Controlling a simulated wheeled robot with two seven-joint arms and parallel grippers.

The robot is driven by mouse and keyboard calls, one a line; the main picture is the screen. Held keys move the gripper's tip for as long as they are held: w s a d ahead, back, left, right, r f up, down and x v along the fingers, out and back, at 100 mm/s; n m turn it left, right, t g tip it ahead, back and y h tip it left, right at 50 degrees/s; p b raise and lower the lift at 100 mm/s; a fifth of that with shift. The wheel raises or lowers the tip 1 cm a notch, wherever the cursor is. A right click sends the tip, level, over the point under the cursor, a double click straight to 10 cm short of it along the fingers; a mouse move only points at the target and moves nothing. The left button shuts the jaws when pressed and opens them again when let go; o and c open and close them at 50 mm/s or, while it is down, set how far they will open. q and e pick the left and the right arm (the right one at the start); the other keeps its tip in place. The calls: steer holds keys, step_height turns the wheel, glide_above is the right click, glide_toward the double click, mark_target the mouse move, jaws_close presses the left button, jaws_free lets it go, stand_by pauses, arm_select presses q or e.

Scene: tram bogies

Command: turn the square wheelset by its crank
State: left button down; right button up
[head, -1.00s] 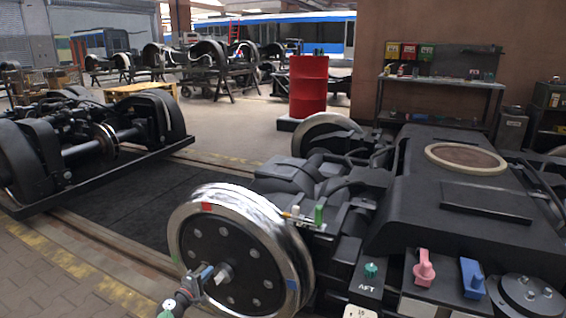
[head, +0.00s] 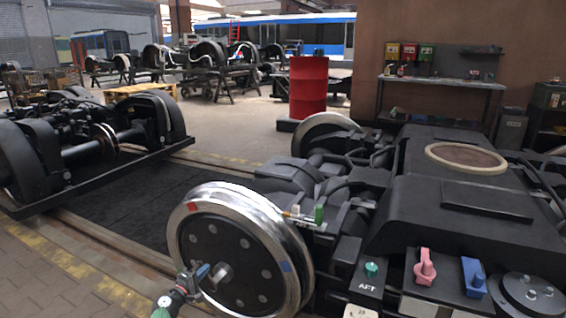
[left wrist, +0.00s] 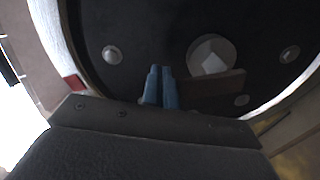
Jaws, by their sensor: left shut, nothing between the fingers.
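The wheelset's near wheel (head: 243,250) has a bright steel rim, a dark bolted disc, a red mark at its upper left and a blue mark at its right. A pale square hub (head: 222,272) stands out of its centre, and also shows in the left wrist view (left wrist: 213,58). A dark crank bar (left wrist: 215,86) lies just below the hub in that view. My left gripper (head: 205,269) is shut and empty in front of the disc, left of the hub. Its blue fingertips (left wrist: 160,70) are beside the bar's left end; I cannot tell whether they touch it.
The dark bogie frame (head: 450,200) fills the right, with a green knob (head: 371,269), a pink lever (head: 424,266) and a blue lever (head: 473,277). Another bogie (head: 90,145) stands at left. A red drum (head: 308,88) is behind. The floor between is clear.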

mark_target(196, 270)
arm_select(q)
steer(key=shift+w+a, duration=0.1)
steer(key=shift+a, duration=0.1)
stand_by(0.4)
steer(key=shift+w+a+f+b, duration=0.1)
steer(key=shift+w+a+b, duration=0.1)
steer(key=shift+a+b, duration=0.25)
steer(key=shift+w+a+f+b, duration=0.1)
steer(key=shift+w+a+b, duration=0.1)
steer(key=shift+a+b, duration=0.15)
steer(key=shift+w+a+f+b, duration=0.25)
steer(key=shift+a+f+b, duration=0.05)
steer(key=shift+a+b, duration=0.3)
steer(key=shift+w+a+f, duration=0.1)
steer(key=shift+a, duration=0.05)
